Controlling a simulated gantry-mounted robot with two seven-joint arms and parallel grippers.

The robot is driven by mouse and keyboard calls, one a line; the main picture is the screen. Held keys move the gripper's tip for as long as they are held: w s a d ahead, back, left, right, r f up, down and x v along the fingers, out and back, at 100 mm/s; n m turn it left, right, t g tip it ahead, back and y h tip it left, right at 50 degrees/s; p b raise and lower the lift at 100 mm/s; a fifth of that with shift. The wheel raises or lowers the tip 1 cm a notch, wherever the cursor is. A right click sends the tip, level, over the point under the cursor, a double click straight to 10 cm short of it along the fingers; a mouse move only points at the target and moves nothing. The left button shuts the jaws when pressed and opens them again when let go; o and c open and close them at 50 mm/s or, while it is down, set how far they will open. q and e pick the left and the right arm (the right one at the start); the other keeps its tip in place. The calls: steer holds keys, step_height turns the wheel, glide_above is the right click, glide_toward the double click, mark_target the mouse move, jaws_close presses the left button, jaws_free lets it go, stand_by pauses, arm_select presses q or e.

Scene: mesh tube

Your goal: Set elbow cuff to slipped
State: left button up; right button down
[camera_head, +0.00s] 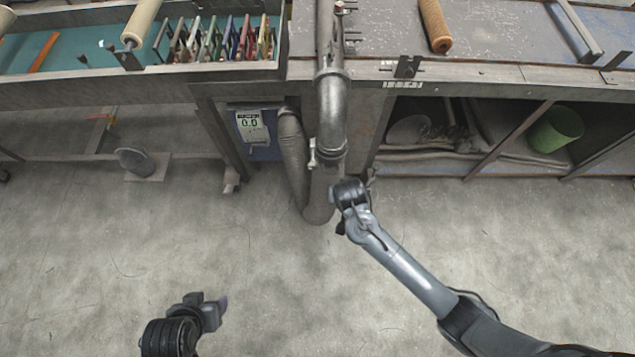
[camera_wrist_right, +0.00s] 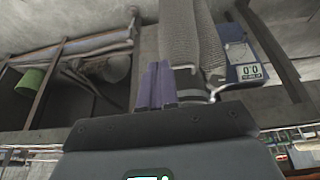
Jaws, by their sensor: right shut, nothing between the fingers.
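A grey metal pipe (camera_head: 331,110) comes down at the bench front and bends in an elbow. What looks like the elbow cuff (camera_head: 331,155) is a metal band with a small fitting at its left, around the elbow's lower end. A grey mesh hose (camera_head: 293,155) loops below it. My right gripper (camera_head: 340,226) is just below and right of the cuff. In the right wrist view its purple fingers (camera_wrist_right: 156,86) are together and empty, beside the mesh hose (camera_wrist_right: 190,42) and a metal band (camera_wrist_right: 190,97). Contact is unclear. My left gripper (camera_head: 222,304) is low over the floor, far from the pipe.
A blue box with a display reading 0.0 (camera_head: 251,126) is left of the hose. The bench front (camera_head: 460,76) runs behind, with a shelf and green bin (camera_head: 556,128) below at right. A rack of coloured pieces (camera_head: 222,42) stands upper left. The foreground floor is clear.

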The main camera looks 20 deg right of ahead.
arm_select(q)
step_height(320, 180, down, 5)
steer(key=b, duration=0.3)
steer(key=shift+d+r, duration=0.1)
steer(key=shift+r, duration=0.05)
arm_select(e)
steer(key=w+r+t, duration=0.2)
steer(key=w+r, duration=0.2)
steer(key=w, duration=0.4)
steer(key=shift+w+a, duration=0.2)
steer(key=shift+w, duration=0.2)
steer(key=shift+f, duration=0.1)
steer(key=b, duration=0.3)
glide_toward(332, 162)
steer(key=x, duration=0.4)
steer(key=shift+f, duration=0.1)
arm_select(q)
step_height(332, 162, down, 2)
steer(key=shift+f, duration=0.15)
arm_select(e)
steer(key=f, duration=0.3)
steer(key=shift+s+f, duration=0.25)
steer(key=shift+s, duration=0.15)
